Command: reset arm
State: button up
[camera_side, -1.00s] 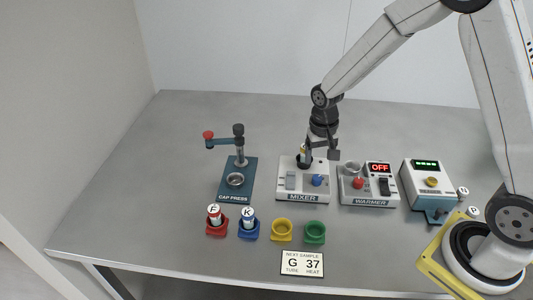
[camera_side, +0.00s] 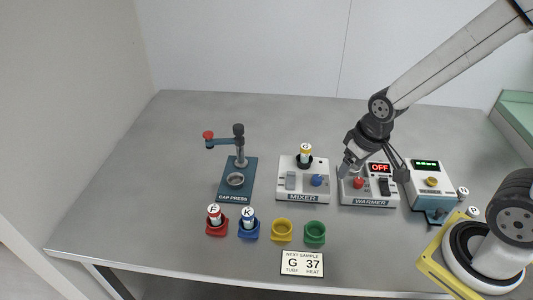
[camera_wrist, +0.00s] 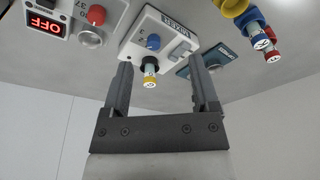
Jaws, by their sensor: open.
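My gripper (camera_side: 350,162) is open and empty, above the back left part of the warmer, with its fingers tilted down and left. In the wrist view my gripper (camera_wrist: 160,88) shows two spread fingers with nothing held between them. A yellow-banded tube (camera_side: 306,153) with a white cap stands upright in the mixer (camera_side: 287,190), apart from the gripper. In the wrist view the tube (camera_wrist: 149,72) appears between the fingers but farther off. The warmer (camera_side: 368,200) shows a red OFF display; its well is hidden by my gripper.
The cap press (camera_side: 228,192) stands left of the mixer. A red holder (camera_side: 216,230) and a blue holder (camera_side: 248,233) each hold a tube. The yellow holder (camera_side: 282,236) and green holder (camera_side: 315,238) are empty. A device with a green display (camera_side: 425,164) stands right. The table's back left is clear.

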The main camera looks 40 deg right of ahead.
jog(key=shift+s, duration=0.55)
